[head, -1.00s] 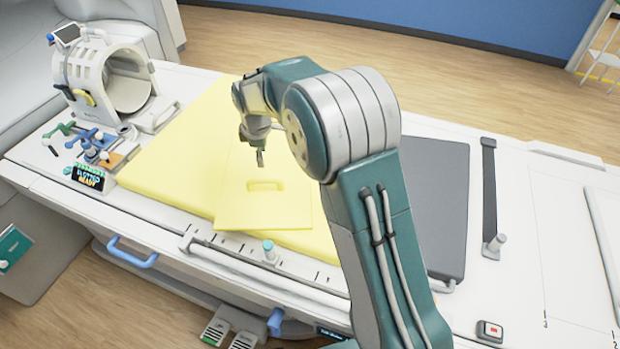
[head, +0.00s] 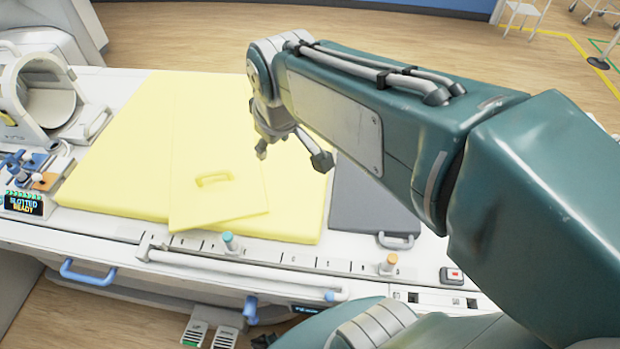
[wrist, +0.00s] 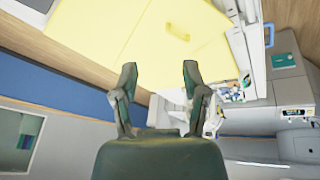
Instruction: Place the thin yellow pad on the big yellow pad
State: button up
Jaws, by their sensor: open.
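The thin yellow pad (head: 240,205) lies flat and slightly turned on the front part of the big yellow pad (head: 130,140). Its front edge reaches over the big pad's front edge. A yellow loop handle (head: 213,180) stands on its top. In the wrist view the thin pad (wrist: 205,55) with its handle (wrist: 178,32) shows beyond the fingers, and the big pad (wrist: 85,22) is to its left. My gripper (head: 290,158) is open and empty, above the big pad and to the right of the handle. It also shows open in the wrist view (wrist: 158,75).
A grey pad (head: 370,205) lies right of the yellow pads. A white ring-shaped coil (head: 35,95) and blue and orange fittings (head: 38,170) stand at the left. A rail (head: 230,272) and knobs run along the table's front edge.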

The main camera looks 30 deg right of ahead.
jog(key=s+d+f+m+t, duration=0.1)
jog(key=s+m, duration=0.3)
jog(key=s, duration=0.6)
jog(key=shift+s+d+f+m, duration=0.2)
jog(key=shift+s+d+m, duration=0.1)
jog(key=shift+d, duration=0.3)
